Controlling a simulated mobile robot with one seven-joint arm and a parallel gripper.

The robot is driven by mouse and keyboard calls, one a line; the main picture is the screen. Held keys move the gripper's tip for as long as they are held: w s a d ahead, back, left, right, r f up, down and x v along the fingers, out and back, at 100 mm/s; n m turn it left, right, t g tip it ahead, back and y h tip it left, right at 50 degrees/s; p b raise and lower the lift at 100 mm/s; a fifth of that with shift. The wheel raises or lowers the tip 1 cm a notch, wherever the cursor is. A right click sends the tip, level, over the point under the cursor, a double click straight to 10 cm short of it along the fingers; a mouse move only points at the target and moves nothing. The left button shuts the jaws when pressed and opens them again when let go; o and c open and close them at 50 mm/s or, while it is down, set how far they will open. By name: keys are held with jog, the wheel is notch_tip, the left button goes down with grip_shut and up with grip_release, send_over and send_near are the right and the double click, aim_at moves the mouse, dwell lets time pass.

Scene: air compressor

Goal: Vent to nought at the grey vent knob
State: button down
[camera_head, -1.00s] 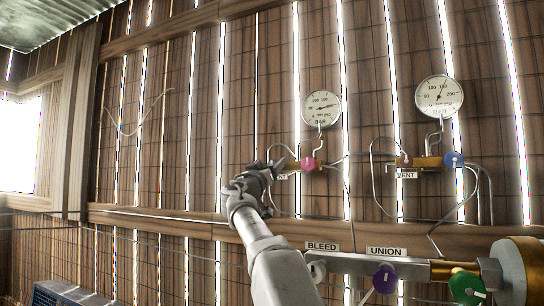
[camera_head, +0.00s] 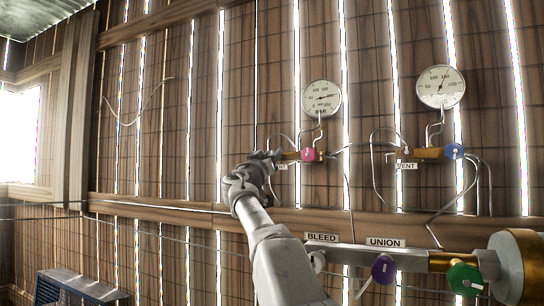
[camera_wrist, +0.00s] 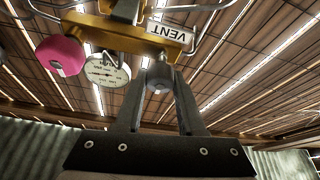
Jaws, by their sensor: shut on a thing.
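In the wrist view, the grey vent knob (camera_wrist: 159,76) sits on a brass block (camera_wrist: 115,35) beside an upside-down VENT label (camera_wrist: 168,30). My gripper (camera_wrist: 162,86) is shut on this knob, one finger on each side. In the head view, my gripper (camera_head: 274,156) reaches the left end of the left brass block (camera_head: 290,156) and hides the knob. The pink knob (camera_head: 308,155) is on the same block, and also in the wrist view (camera_wrist: 60,55). The left gauge (camera_head: 321,98) stands above; its needle points roughly right, too small to read exactly.
To the right are a second gauge (camera_head: 440,87) and a blue knob (camera_head: 454,151). Below are a purple knob (camera_head: 384,268), a green knob (camera_head: 464,279), and BLEED (camera_head: 321,237) and UNION (camera_head: 386,242) labels. Thin pipes run close around the left block.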

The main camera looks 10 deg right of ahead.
jog(key=shift+n, duration=0.5)
jog(key=n+y, duration=0.1)
jog(key=n, duration=0.2)
jog(key=shift+t+y, duration=0.3)
jog(key=shift+y, duration=0.1)
jog(key=n+y, duration=0.2)
jog(key=n, duration=0.3)
jog(key=n+y, duration=0.2)
jog(key=n, duration=0.2)
jog(key=shift+n+g+y, duration=0.3)
jog(key=shift+g, duration=0.1)
jog(key=shift+f+n+g, duration=0.1)
jog(key=shift+n+g, duration=0.3)
jog(key=shift+n, duration=1.4)
jog(key=c, duration=0.5)
grip_release()
